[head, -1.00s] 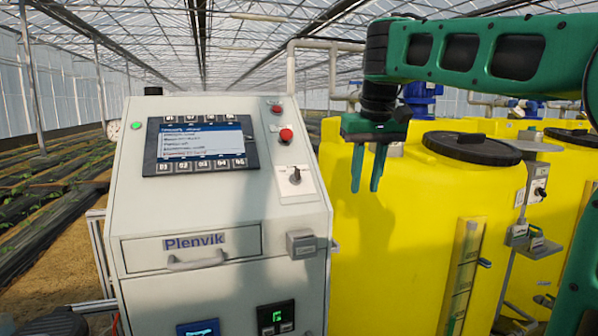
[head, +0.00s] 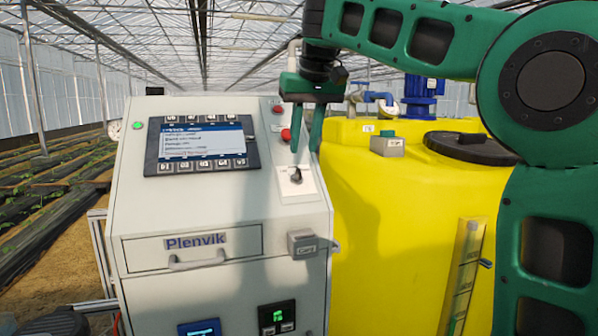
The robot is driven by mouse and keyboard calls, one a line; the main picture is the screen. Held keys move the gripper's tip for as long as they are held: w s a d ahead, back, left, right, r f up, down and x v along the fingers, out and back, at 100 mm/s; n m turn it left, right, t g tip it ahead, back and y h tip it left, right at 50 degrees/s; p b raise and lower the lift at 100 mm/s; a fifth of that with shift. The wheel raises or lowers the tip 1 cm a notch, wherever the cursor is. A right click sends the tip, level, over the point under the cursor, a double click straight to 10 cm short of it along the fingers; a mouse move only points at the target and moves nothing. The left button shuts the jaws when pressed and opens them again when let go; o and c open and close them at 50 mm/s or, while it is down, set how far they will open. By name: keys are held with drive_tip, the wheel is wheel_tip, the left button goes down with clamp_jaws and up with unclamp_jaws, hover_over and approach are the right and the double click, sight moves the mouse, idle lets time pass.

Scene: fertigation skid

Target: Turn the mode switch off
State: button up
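A black rotary switch (head: 296,176), which looks like the mode switch, sits on a white plate on the sloped front of the grey cabinet (head: 225,215), near its right edge. Its label and exact knob position are too small to read. My gripper (head: 305,150) points down with its two green fingers apart and nothing between them. In the picture the fingertips are just above the switch's plate. I see no contact with the knob, and the depth gap is hard to judge.
A red button (head: 286,135) is just left of the fingers. A screen with keys (head: 201,146) is further left. A grey card box (head: 303,243) juts out below the switch. A yellow tank (head: 400,220) and a green-buttoned box (head: 387,145) stand to the right.

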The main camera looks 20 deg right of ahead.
sight(299, 170)
drive_tip(key=x, duration=0.7)
drive_tip(key=shift+w+a+f, duration=0.1)
drive_tip(key=shift+f, duration=0.3)
